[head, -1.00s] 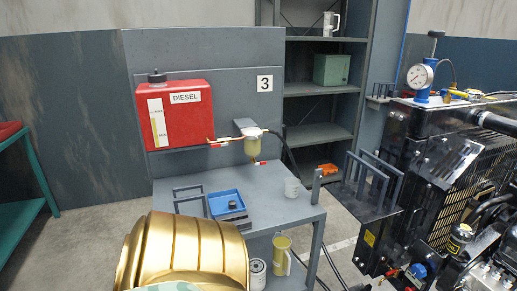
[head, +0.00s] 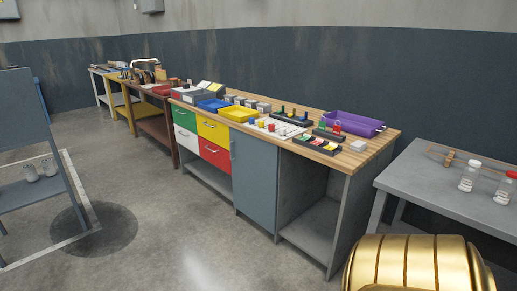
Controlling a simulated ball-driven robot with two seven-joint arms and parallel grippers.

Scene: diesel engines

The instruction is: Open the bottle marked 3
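Two clear bottles stand upright on a grey table at the right: one with a white cap (head: 469,176) and one with a red cap (head: 505,188) at the picture's edge. Both seem to hold something pale low down. I cannot read a number on either, so I cannot tell which is marked 3. Neither of my grippers is in view.
The grey table (head: 425,181) also bears a small wooden rack (head: 449,158). Left of it is a long wooden-topped workbench (head: 374,150) with a purple tray (head: 352,124), a yellow tray (head: 238,114) and coloured drawers. A grey stand (head: 20,112) is at far left. The floor between is clear.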

